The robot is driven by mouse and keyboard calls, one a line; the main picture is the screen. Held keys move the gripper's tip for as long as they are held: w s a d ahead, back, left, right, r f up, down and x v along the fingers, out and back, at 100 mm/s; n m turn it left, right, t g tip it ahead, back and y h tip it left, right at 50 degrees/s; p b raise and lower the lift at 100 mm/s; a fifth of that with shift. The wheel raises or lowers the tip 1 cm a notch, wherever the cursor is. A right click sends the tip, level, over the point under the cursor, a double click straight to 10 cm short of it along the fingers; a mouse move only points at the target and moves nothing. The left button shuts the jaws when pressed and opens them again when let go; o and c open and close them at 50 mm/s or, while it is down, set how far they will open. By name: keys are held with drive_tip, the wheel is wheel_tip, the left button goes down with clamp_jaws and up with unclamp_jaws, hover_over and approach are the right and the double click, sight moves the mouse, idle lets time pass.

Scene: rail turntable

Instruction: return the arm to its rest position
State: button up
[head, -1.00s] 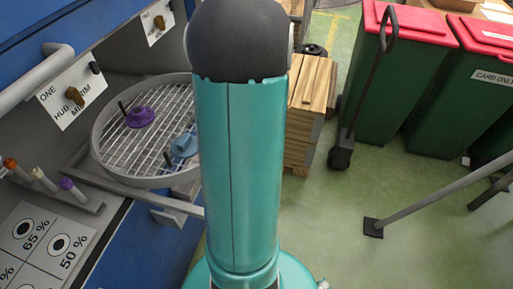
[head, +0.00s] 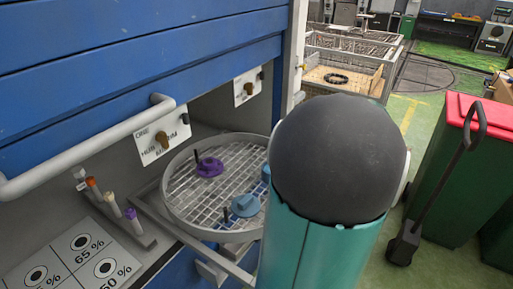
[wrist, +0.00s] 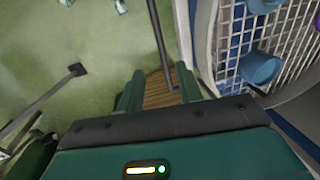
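My arm (head: 318,250), teal with a dark rounded cap, rises in the lower middle of the head view, just right of the round wire tray. My gripper is hidden in that view. In the wrist view, my gripper (wrist: 160,88) shows two green fingers spread apart. No object is held between them; slatted wood (wrist: 160,92) and the floor show beyond the gap. The tray (wrist: 214,50) is to the right of the fingers, with a blue piece (wrist: 260,68) on its mesh.
The round tray (head: 190,215) carries a purple piece (head: 208,167) and a blue piece (head: 245,205). A blue cabinet (head: 120,50) with a grey rail handle (head: 90,150) stands left. A red-lidded green bin (head: 455,180) and a dark upright handle (head: 440,190) stand right. Green floor (head: 400,120) shows between.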

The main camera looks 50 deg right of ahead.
drive_tip(key=w+a+r+n+t, duration=0.1)
drive_tip(key=w+a+r+n, duration=0.3)
drive_tip(key=w+a, duration=0.45)
drive_tip(key=w+a+r+n, duration=0.4)
drive_tip(key=w+a, duration=0.4)
drive_tip(key=a, duration=0.2)
drive_tip(key=a+r+n+t, duration=0.2)
drive_tip(key=a+n, duration=0.7)
drive_tip(key=a, duration=1.3)
wheel_tip(320, 180, up, 2)
drive_tip(key=shift+s+a+r, duration=0.15)
drive_tip(key=shift+s+a, duration=0.05)
drive_tip(key=shift+a, duration=0.05)
